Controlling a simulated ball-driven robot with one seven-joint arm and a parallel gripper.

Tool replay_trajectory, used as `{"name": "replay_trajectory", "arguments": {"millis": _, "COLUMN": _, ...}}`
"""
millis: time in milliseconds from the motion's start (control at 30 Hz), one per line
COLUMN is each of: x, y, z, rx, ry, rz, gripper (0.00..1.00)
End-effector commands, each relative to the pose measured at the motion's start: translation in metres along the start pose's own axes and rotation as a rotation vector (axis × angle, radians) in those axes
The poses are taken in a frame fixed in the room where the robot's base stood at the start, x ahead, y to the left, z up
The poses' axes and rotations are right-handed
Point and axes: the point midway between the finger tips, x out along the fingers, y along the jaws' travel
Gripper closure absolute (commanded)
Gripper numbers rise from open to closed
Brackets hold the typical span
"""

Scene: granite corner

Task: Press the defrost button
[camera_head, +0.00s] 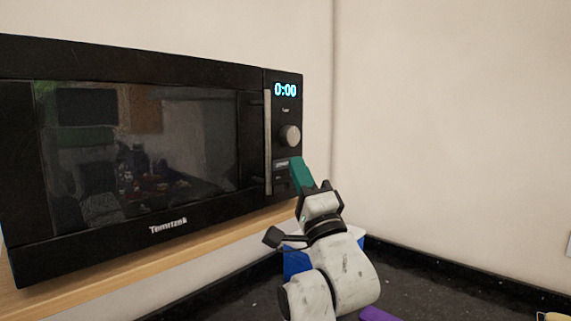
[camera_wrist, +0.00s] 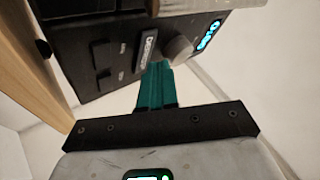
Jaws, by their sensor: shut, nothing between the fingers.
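The black microwave (camera_head: 150,150) shows its control panel at its right end. A light-lettered button (camera_head: 281,164) sits below the round knob (camera_head: 290,135); it also shows in the wrist view (camera_wrist: 147,50). Its lettering is too blurred to read surely, so I cannot confirm which one is defrost. Two more buttons show in the wrist view, one (camera_wrist: 101,54) and another (camera_wrist: 104,78). My gripper (camera_head: 296,161), with teal fingers, is shut and empty. In the wrist view its tips (camera_wrist: 158,66) are just beside the lettered button and below the knob. I cannot tell whether they touch the panel.
The display (camera_head: 286,90) reads 0:00. The microwave stands on a wooden shelf (camera_head: 130,268). A blue and white box (camera_head: 297,260) is behind my arm on the dark counter (camera_head: 420,285). A purple item (camera_head: 379,314) lies near the front. Bare wall is at right.

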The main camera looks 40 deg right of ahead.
Motion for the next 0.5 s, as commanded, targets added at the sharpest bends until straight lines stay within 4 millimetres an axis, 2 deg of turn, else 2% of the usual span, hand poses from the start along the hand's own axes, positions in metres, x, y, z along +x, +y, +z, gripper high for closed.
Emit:
{"name": "replay_trajectory", "arguments": {"millis": 367, "x": -0.0027, "y": -0.0021, "z": -0.0024, "rx": -0.002, "ry": 0.001, "rz": 0.000, "gripper": 1.00}}
{"name": "replay_trajectory", "arguments": {"millis": 500, "x": -0.0097, "y": -0.0072, "z": -0.0076, "rx": -0.001, "ry": 0.000, "rz": 0.002, "gripper": 1.00}}
